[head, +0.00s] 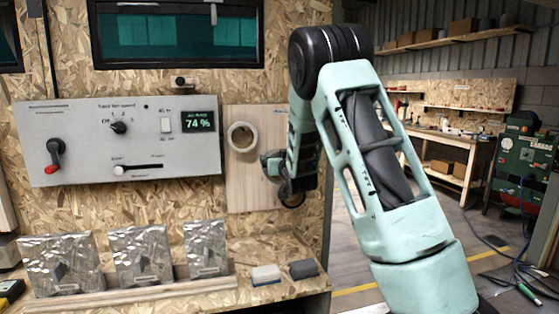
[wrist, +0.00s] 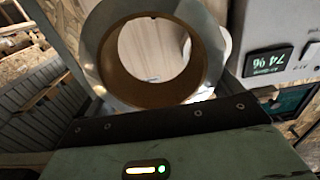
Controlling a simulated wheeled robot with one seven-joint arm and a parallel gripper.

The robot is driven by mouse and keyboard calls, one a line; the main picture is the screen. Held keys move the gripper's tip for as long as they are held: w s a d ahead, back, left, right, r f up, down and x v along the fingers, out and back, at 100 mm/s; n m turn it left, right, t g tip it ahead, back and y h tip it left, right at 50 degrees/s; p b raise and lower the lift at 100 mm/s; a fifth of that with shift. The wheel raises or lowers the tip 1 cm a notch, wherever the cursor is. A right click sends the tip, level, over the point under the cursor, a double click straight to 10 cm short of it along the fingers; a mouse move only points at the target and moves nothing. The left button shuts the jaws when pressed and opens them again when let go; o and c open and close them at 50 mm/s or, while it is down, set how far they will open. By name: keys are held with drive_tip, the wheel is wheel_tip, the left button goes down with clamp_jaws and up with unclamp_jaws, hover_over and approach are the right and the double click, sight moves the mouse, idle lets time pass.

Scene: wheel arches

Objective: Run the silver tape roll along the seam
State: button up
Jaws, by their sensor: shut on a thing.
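The fingertips are mostly hidden in the head view, and I cannot clearly make out the seam line.
A grey control panel (head: 85,122) with a lever, knobs and a 74 % display is left of the board. Below, a ledge holds silver-wrapped plates (head: 141,256), a pale block (head: 265,275) and a dark block (head: 304,269). Open workshop floor lies at right, beyond my arm.

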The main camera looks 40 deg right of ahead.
drive_tip(key=b+v, duration=0.3)
drive_tip(key=v, duration=0.7)
idle(0.4)
